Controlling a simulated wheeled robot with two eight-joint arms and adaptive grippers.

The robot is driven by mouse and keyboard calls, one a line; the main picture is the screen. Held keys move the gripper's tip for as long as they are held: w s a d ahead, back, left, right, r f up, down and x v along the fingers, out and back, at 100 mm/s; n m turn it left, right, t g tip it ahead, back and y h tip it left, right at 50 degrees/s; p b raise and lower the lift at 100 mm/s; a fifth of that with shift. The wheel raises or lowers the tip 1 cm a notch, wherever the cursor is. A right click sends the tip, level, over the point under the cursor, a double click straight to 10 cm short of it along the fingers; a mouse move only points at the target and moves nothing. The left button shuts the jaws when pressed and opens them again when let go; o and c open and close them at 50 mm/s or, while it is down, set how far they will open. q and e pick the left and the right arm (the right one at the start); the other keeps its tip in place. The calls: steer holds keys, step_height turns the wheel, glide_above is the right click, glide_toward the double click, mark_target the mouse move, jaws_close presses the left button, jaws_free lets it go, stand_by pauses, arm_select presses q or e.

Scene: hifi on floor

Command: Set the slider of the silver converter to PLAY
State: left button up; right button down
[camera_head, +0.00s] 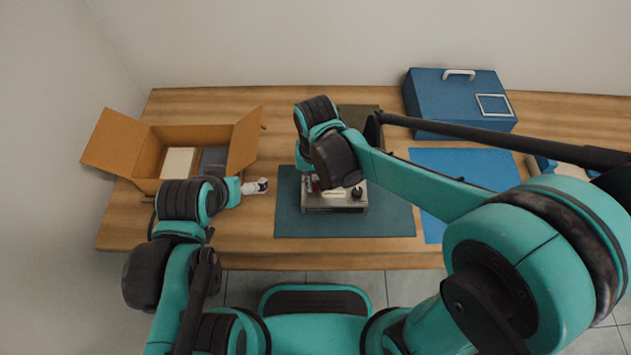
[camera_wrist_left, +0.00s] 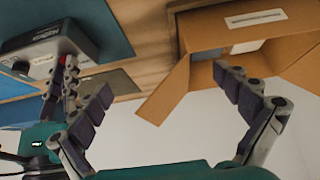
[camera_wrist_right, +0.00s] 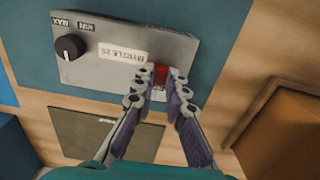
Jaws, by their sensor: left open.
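The silver converter (camera_head: 345,201) sits on a dark teal mat on the table. The right wrist view shows its grey face (camera_wrist_right: 110,70) with a black knob (camera_wrist_right: 69,47), a white label (camera_wrist_right: 123,54) and a red part (camera_wrist_right: 180,75). My right gripper (camera_wrist_right: 161,80) is down at this face, its fingertips close together with red showing between and beside them. Whether they press on the red part is unclear; they partly hide it, and I cannot read a slider setting. My left gripper (camera_wrist_left: 158,82) is open and empty, between the converter and the box.
An open cardboard box (camera_head: 146,150) with a white and a grey item inside stands at left. A blue case (camera_head: 440,97) stands at back right. A bright blue mat (camera_head: 432,215) lies right of the teal mat (camera_head: 290,222). A dark olive panel (camera_head: 362,115) lies behind the converter.

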mark_target(305, 190)
steer(key=shift+a, duration=1.45)
steer(key=c, duration=1.5)
jaws_free()
steer(key=shift+c, duration=0.2)
step_height(305, 190, up, 12)
steer(key=s+d+f+t, duration=0.1)
steer(key=s+d+t, duration=0.1)
steer(key=d, duration=0.8)
steer(key=s+d+f+t, duration=0.2)
steer(key=d+t, duration=0.3)
steer(key=d, duration=0.5)
steer(key=shift+s+d+f, duration=0.15)
steer(key=shift+s+d, duration=0.25)
